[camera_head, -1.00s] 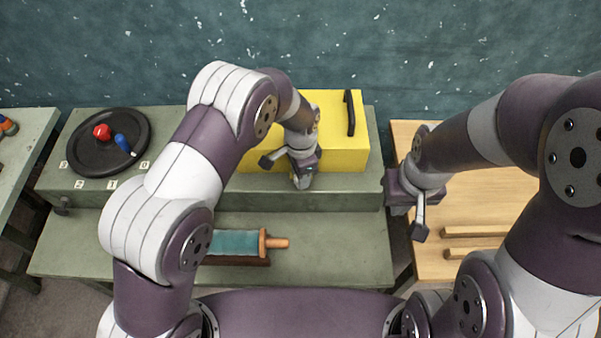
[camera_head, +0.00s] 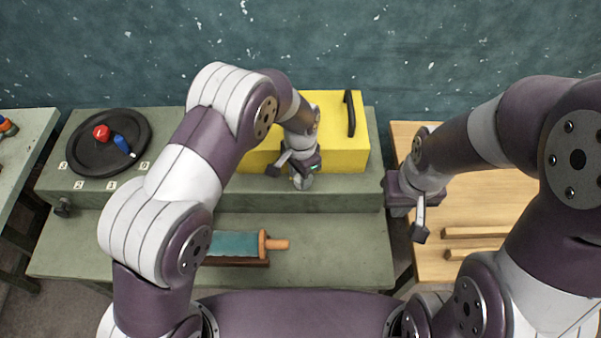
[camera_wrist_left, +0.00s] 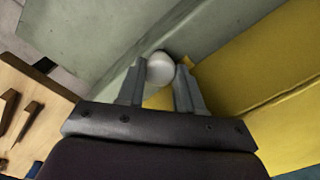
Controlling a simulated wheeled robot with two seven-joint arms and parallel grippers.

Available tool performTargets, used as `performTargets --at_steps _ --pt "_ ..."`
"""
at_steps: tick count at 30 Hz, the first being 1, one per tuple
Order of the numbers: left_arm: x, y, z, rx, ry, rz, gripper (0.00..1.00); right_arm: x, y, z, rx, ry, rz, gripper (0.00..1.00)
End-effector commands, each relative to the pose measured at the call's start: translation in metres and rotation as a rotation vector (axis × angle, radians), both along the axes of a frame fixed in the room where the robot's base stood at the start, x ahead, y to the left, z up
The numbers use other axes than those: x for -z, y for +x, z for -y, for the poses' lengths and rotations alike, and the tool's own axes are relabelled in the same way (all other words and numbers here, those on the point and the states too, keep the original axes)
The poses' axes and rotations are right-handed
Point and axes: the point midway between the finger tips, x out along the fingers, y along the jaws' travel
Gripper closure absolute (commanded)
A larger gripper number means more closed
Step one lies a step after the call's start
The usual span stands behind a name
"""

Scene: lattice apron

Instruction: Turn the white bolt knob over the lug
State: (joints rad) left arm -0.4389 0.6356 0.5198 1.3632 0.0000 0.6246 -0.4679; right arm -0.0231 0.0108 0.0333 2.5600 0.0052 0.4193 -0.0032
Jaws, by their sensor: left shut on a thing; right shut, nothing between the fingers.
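The white bolt knob (camera_wrist_left: 160,69) shows as a round ball between the fingertips of my left gripper (camera_wrist_left: 158,82) in the left wrist view. The gripper is shut on it. In the head view my left gripper (camera_head: 301,178) is at the front of the yellow box (camera_head: 345,154), where its own wrist hides most of the knob. The lug cannot be made out clearly. My right gripper (camera_head: 400,200) hangs at the right end of the green bench, away from the box, shut with nothing visible in it.
A black handle (camera_head: 350,113) stands on the box lid. A dark round tray (camera_head: 83,157) holds a red knob and a blue-handled piece at the left. A teal roller (camera_head: 235,244) lies on the lower shelf. A wooden table (camera_head: 480,195) stands at the right.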

Motion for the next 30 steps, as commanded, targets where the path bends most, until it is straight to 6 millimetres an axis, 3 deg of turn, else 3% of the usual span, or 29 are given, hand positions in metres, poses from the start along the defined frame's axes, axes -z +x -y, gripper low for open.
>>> performTargets --at_steps 2,3,5,14,17,30 --pt "-0.004 0.003 0.001 0.000 -0.005 0.010 0.95 -0.001 0.000 0.000 0.000 0.000 0.000 1.00" --pt "-0.004 0.003 0.001 0.001 -0.005 0.010 0.55 -0.001 0.000 0.000 0.000 0.000 0.000 1.00" --pt "-0.003 0.003 0.001 0.001 -0.004 0.009 0.39 -0.001 0.000 0.000 0.000 0.000 0.000 1.00" --pt "-0.002 0.002 0.001 0.001 -0.002 0.005 0.39 0.000 0.000 0.000 0.000 0.000 0.000 1.00" --pt "-0.010 0.002 0.001 0.001 -0.003 0.006 0.39 0.003 0.000 0.000 0.000 0.000 0.000 1.00" --pt "-0.115 0.001 0.001 0.001 -0.003 0.009 0.39 0.021 0.000 0.000 0.000 0.000 0.000 1.00"
